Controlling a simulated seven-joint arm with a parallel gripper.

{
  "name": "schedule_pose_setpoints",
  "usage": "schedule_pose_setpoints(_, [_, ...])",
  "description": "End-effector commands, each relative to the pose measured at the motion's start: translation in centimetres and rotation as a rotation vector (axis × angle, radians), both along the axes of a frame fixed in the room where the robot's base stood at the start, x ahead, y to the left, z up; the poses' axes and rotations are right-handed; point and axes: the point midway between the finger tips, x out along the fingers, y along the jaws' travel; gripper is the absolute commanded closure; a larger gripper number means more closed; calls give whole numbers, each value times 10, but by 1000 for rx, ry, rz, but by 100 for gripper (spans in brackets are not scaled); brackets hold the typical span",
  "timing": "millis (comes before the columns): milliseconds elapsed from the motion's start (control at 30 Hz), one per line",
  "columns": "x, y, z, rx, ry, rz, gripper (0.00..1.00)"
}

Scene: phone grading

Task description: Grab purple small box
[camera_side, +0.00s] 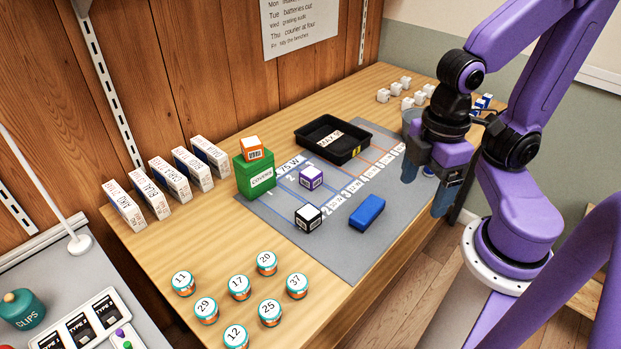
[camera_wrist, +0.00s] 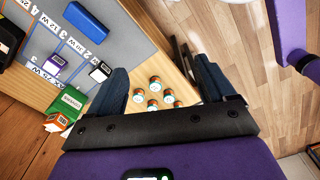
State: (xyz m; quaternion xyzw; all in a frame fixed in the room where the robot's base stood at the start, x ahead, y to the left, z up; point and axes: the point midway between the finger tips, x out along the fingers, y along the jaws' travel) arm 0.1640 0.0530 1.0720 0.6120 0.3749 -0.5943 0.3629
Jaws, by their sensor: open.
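The purple small box (camera_side: 311,177) has a white top with dark print and sits on the grey mat (camera_side: 262,207), between the green covers box and the black tray. It also shows in the wrist view (camera_wrist: 53,62) at the left. My gripper (camera_side: 428,190) is open and empty, in the air to the right of the mat and apart from the purple box. In the wrist view its two dark blue fingers (camera_wrist: 160,88) stand wide apart, with the purple box outside them to the left.
Near the purple box are a black-and-white box (camera_side: 308,218), a blue block (camera_side: 367,211), the green covers box (camera_side: 255,175) with an orange box (camera_side: 252,148) on top, and a black tray (camera_side: 332,139). Several numbered jars (camera_side: 240,288) stand at the front.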

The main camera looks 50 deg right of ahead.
Motion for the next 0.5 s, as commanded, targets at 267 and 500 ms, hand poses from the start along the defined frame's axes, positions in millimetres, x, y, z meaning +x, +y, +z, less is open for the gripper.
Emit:
schedule_pose_setpoints(267, [25, 12, 0, -70, -8, 26, 17])
schedule_pose_setpoints(500, [101, 42, -9, -278, -17, 108, 17])
